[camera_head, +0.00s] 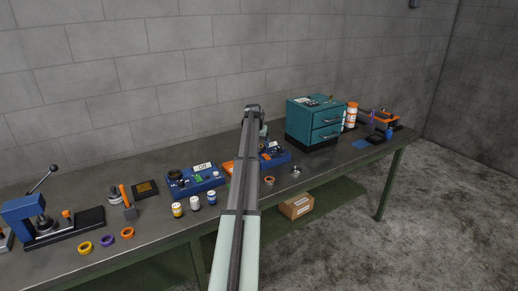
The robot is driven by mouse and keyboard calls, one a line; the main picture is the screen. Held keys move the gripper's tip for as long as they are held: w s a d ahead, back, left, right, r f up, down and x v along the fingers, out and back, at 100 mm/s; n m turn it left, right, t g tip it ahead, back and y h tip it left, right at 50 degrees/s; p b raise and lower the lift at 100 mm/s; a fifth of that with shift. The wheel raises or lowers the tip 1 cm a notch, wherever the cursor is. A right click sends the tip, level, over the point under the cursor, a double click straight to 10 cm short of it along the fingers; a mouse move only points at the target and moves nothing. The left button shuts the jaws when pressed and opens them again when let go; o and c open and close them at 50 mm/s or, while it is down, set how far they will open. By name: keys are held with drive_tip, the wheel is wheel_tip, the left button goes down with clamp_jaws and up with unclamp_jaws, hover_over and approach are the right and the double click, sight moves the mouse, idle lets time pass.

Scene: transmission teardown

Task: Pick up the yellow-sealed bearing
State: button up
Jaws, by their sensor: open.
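A yellow ring (85,247), which looks like the yellow-sealed bearing, lies flat near the front edge of the workbench (150,237) at the left. A purple ring (107,241) and an orange ring (127,233) lie in a row to its right. My arm rises through the middle of the view and bends at its top, well to the right of the yellow ring. My gripper is hidden behind the arm, so its fingers do not show. Nothing touches the yellow ring.
A blue press (25,216) stands behind and left of the rings. Several small bottles (177,210), a blue tray (196,182) and an orange-handled tool (126,197) are to their right. A teal drawer cabinet (313,122) stands farther right. The bench's front edge runs close to the rings.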

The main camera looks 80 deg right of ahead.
drive_tip(key=shift+d+f, duration=0.2)
drive_tip(key=shift+f, duration=0.25)
drive_tip(key=shift+c, duration=0.2)
drive_tip(key=c, duration=1.3)
drive_tip(key=shift+r, duration=0.15)
